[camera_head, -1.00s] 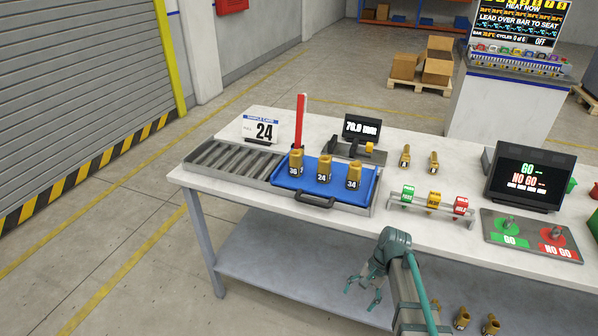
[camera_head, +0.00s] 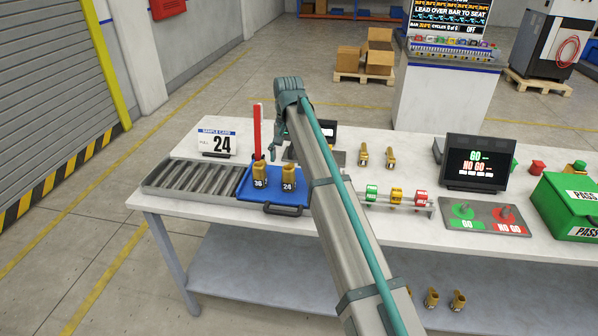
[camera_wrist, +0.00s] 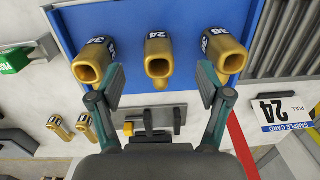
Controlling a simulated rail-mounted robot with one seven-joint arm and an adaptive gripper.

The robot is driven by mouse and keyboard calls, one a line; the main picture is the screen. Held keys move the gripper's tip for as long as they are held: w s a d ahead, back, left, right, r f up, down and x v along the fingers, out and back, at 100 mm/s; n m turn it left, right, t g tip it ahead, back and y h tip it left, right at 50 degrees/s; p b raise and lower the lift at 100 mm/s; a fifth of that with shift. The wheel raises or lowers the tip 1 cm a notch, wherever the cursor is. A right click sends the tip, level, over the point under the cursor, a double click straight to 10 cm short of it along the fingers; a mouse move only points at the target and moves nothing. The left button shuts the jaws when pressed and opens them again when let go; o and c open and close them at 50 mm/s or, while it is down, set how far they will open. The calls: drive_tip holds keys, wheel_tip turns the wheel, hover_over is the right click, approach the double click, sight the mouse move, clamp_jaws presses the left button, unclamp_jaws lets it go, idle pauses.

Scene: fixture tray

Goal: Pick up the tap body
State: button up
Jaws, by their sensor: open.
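Brass tap bodies stand on a blue tray. In the head view the one marked 36 (camera_head: 259,175) and the one marked 24 (camera_head: 289,179) show; my arm hides the third. In the wrist view the tap body marked 24 (camera_wrist: 158,62) is in the middle, one marked 34 (camera_wrist: 92,62) left and one marked 36 (camera_wrist: 229,55) right. The blue tray (camera_head: 258,194) lies at the table's left part. My gripper (camera_wrist: 160,86) is open and empty above the tray, its fingers spread either side of the 24 body in the picture. A finger shows in the head view (camera_head: 274,152).
A sample card reading 24 (camera_head: 217,143) and a red upright bar (camera_head: 257,130) stand close behind the tray. Rollers (camera_head: 190,179) lie left of it. Two more brass bodies (camera_head: 376,155) stand right of my arm.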

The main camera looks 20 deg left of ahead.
sight(289, 176)
drive_tip(key=shift+w+a+f+p, duration=0.1)
drive_tip(key=shift+w+f+p, duration=0.4)
drive_tip(key=shift+f, duration=0.95)
drive_tip(key=shift+w+d+f+p, duration=0.1)
drive_tip(key=shift+f+p, duration=0.65)
drive_tip(key=shift+f, duration=0.7)
drive_tip(key=shift+w+a+f+p, duration=0.1)
drive_tip(key=shift+w+f+p, duration=0.4)
drive_tip(key=shift+f, duration=0.95)
drive_tip(key=shift+s, duration=0.2)
clamp_jaws()
